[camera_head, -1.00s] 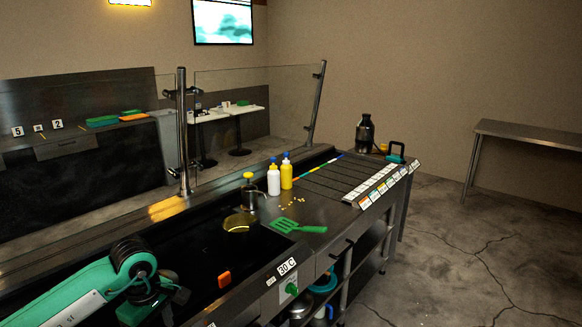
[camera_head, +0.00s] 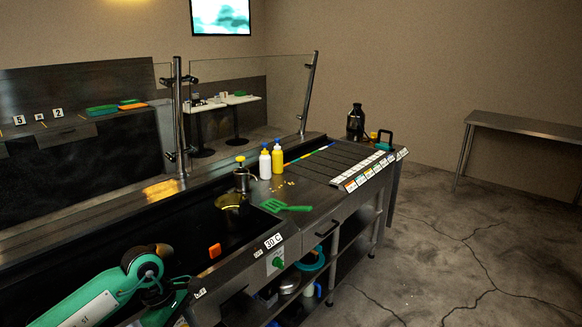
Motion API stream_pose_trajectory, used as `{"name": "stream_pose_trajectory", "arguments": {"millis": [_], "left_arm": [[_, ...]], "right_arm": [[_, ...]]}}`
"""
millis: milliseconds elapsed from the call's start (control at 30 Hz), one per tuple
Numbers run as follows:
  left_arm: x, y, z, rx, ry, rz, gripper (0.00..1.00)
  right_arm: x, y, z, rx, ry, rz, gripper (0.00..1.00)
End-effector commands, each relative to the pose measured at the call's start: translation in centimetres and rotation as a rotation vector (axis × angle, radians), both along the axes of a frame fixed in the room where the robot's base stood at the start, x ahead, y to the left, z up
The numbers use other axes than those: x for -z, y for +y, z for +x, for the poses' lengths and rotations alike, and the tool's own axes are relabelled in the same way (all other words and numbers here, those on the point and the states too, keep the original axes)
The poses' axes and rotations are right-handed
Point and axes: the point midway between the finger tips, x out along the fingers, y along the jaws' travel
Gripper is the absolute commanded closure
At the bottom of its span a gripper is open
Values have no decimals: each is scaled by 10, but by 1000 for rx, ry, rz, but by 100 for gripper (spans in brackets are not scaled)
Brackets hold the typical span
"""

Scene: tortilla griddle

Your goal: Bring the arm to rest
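My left arm (camera_head: 110,290) comes in from the lower left, bent at a green and black joint, low over the front left part of the dark griddle (camera_head: 180,238). Its gripper is not clearly visible; green and dark parts of my arm show at the bottom edge. My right arm and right gripper are out of view. A green spatula (camera_head: 284,206) lies on the counter at the griddle's right edge. An orange block (camera_head: 215,250) sits on the griddle's front part.
A glass guard (camera_head: 250,110) runs along the back. Open floor (camera_head: 460,255) lies to the right.

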Motion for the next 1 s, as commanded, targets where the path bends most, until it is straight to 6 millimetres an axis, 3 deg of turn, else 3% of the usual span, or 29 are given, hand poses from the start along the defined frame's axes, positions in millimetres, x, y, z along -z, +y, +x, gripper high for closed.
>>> {"name": "stream_pose_trajectory", "arguments": {"millis": [100,267,467,567,700,767,900,933,1000], "left_arm": [[18,-24,2,-98,76,-145,47],[43,-60,8,-301,224,-387,47],[96,-98,34,-820,576,-813,47],[142,-93,51,-1185,801,-1014,47],[236,-59,52,-1744,1103,-1220,47],[277,-42,42,-1958,1202,-1269,47],[368,-7,-4,-2405,1379,-1326,47],[385,-1,-16,2466,-1392,1315,47],[426,12,-50,2367,-1282,1163,47]], "right_arm": [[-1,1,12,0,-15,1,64],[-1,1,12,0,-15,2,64],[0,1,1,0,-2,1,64],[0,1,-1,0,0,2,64],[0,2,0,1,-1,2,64],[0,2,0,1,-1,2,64],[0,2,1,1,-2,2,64],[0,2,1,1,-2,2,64],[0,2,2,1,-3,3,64]]}}
